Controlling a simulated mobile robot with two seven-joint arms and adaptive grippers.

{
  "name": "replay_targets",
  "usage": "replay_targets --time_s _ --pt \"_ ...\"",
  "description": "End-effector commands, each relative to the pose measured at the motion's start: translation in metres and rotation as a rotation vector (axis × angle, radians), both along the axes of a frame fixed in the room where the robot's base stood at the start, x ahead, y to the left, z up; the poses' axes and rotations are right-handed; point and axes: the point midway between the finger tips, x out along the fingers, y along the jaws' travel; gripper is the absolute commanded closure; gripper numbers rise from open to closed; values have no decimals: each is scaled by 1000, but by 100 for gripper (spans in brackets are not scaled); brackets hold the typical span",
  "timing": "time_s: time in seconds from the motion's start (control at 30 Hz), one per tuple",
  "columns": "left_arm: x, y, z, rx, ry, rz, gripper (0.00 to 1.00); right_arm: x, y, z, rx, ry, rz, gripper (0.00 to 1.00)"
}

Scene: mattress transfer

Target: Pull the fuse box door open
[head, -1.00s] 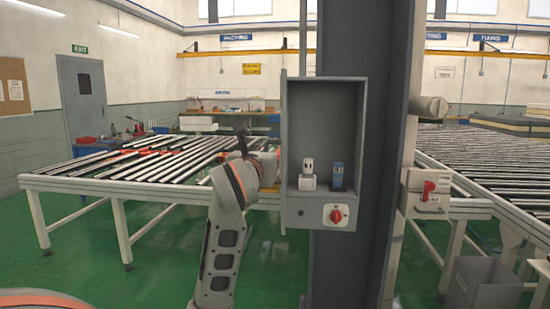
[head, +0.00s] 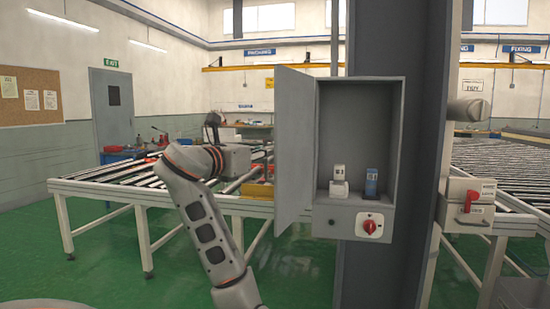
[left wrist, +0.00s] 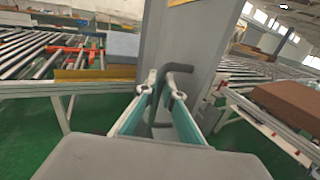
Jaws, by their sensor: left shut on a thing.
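The grey fuse box (head: 360,95) is mounted on a dark column and stands open, with its inside in view. Its door (head: 294,145) is swung out to the left, showing its inner face in the head view. In the left wrist view the door's grey outer face (left wrist: 185,45) carries a dark bent handle (left wrist: 178,68). My left gripper (left wrist: 162,84) is shut on this handle, its two fingers on either side of it. In the head view the fingertips are hidden behind the door. My right gripper is not in view.
Inside the box stand a white device (head: 339,181) and a blue one (head: 371,182); a red rotary switch (head: 369,228) is below. A roller conveyor (head: 100,187) stands behind my left arm. A red-handled switch box (head: 466,204) is to the right.

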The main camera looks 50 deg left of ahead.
Motion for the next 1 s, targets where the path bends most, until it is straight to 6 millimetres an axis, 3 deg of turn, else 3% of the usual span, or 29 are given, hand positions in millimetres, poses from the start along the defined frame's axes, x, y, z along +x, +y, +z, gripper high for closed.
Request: replay_targets --time_s 0.63,0.7,1.0 --pt "-1 7 0 -1 2 -28 100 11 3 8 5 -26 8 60" --pt "-1 7 0 -1 2 -28 86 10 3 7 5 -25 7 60" --pt "-2 7 0 0 1 -27 86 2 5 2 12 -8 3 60"
